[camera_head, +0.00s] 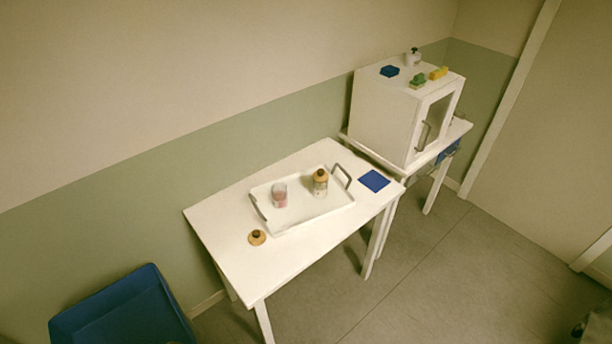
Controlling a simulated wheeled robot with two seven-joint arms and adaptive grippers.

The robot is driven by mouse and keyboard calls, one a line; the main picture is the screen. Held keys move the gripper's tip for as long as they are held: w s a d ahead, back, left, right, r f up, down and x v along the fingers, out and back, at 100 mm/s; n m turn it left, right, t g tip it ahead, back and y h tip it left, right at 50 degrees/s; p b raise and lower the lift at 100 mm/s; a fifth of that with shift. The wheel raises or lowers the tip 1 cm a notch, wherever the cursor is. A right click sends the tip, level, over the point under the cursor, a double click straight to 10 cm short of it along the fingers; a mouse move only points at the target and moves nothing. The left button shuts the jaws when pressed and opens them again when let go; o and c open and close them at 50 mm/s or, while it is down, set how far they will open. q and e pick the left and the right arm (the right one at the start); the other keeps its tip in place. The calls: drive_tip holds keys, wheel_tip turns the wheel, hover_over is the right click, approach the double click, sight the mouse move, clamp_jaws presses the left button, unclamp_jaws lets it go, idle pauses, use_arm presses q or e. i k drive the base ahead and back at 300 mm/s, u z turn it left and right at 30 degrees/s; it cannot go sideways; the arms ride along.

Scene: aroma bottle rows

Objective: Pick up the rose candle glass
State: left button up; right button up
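The rose candle glass (280,196), a small clear glass with pink wax in its lower part, stands upright in the left part of a white tray (312,215). The tray lies on a white table (225,225) against the wall and has a grey handle at each end. No gripper touches the glass. Neither of my grippers can be made out in this view.
A jar with a brown top (320,183) stands in the tray, right of the glass. A white cabinet (385,115) stands behind right; a blue bin (120,308) is front left.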

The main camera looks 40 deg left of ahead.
sight(280, 196)
drive_tip(key=i, duration=2.05)
drive_tip(key=u, duration=3.2)
